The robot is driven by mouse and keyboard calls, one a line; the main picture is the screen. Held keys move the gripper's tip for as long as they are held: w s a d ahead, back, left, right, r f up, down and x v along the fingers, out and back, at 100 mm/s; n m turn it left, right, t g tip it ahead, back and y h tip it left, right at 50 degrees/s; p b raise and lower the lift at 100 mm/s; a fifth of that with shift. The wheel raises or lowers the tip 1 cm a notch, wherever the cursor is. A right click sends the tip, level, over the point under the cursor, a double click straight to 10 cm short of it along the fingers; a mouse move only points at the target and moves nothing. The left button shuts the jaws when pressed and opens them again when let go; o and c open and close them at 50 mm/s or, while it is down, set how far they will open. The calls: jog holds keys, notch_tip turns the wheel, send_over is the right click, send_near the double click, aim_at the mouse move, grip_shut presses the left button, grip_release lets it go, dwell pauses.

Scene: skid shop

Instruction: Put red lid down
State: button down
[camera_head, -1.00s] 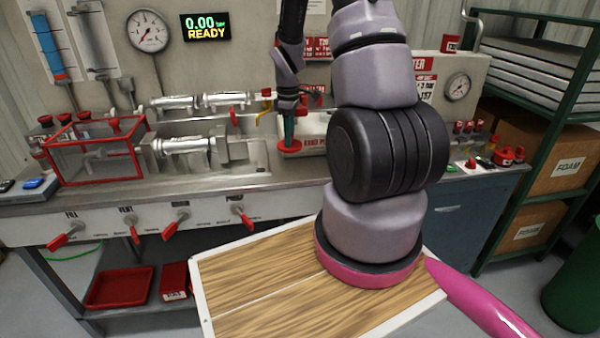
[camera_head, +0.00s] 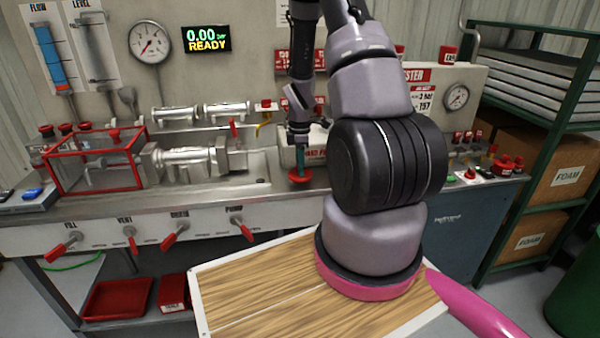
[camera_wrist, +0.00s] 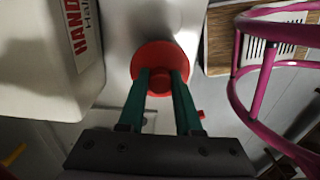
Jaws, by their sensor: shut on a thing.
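The red lid (camera_wrist: 150,57) is a round disc with a small knob. In the wrist view the green fingers of my gripper (camera_wrist: 160,82) are closed around that knob. In the head view the red lid (camera_head: 300,176) hangs level below my gripper (camera_head: 300,165), over the steel bench top. It is close to the bench surface; I cannot tell whether it touches. A white box with "HAND" lettering (camera_wrist: 45,60) is beside it on the left in the wrist view.
The steel bench (camera_head: 120,213) carries a clear guard with a red frame (camera_head: 95,160) and a metal test fitting (camera_head: 185,160) at left. Red-capped items (camera_head: 505,163) stand at right. Bare bench lies in front of the lid. A green shelf rack (camera_head: 545,130) stands at far right.

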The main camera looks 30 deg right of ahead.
jog(key=shift+f, duration=1.15)
jog(key=shift+f, duration=0.15)
jog(key=c, duration=0.6)
grip_release()
